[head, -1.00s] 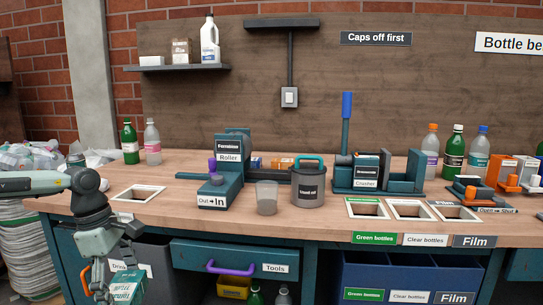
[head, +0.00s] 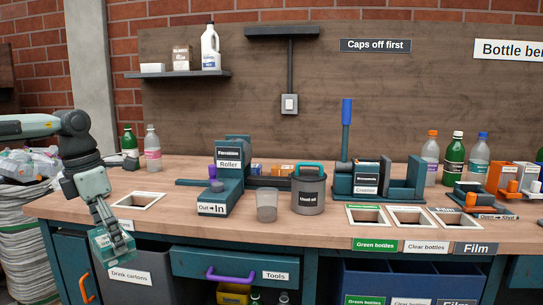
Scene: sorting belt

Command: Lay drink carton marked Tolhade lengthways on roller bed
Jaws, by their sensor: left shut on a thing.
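My left gripper (head: 104,222) hangs at the bench's front left edge, pointing down. It is shut on a teal drink carton (head: 103,246), which is tilted and in the air in front of the bench. The print on the carton is too small to read, so I cannot confirm the name. The roller machine (head: 228,178), teal and marked Roller, stands on the bench to the right of the gripper. Its low front part bears an Out-In label (head: 212,209). The carton is well apart from it. My right gripper is not in view.
A framed opening (head: 139,201) lies in the bench top between gripper and roller. A clear cup (head: 267,205) and a grey lidded pot (head: 308,190) stand right of the roller. A green bottle (head: 130,147) and a clear bottle (head: 152,148) stand behind. A drink-cartons bin (head: 140,277) is below.

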